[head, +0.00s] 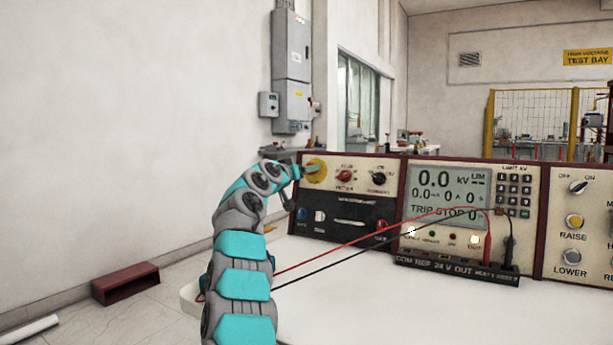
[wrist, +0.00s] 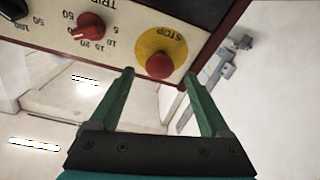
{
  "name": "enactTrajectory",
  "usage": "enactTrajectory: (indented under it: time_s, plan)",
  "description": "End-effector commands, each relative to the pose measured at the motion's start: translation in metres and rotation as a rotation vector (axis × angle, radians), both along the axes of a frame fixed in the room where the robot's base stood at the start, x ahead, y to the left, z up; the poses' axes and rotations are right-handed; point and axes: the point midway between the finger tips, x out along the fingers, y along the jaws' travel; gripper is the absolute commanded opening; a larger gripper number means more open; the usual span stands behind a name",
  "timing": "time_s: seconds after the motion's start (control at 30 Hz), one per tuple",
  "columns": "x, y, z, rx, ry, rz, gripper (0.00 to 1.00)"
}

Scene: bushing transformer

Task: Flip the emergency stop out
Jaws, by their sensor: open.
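The emergency stop is a red round button (wrist: 159,66) on a yellow disc (wrist: 152,43) marked STOP. It sits at the corner of the control panel, and the text appears upside down in the wrist view. In the head view the yellow disc (head: 317,164) is at the panel's upper left, and my gripper hides most of the button. My gripper (wrist: 160,74) is open, its two green fingers pointing at the panel with the button between their tips in the picture. I cannot tell whether the tips reach beside the button or stop short. In the head view my gripper (head: 307,170) is at the disc.
A red knob (wrist: 88,25) on a numbered dial sits beside the stop. The display unit (head: 446,193) stands to the right on the white table (head: 340,310). Red and black leads (head: 345,252) cross the table front. A dark red box (head: 126,283) lies at left.

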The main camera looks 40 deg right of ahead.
Motion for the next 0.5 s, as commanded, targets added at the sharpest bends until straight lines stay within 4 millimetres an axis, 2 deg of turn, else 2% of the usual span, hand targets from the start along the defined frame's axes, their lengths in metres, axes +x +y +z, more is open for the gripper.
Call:
enactTrajectory:
  time_s: [0.2,0.5]
  plan:
    - [-0.009,0.026,-0.005,0.002,0.000,0.005,0.81]
    - [-0.021,0.047,-0.002,0.000,0.000,0.003,0.81]
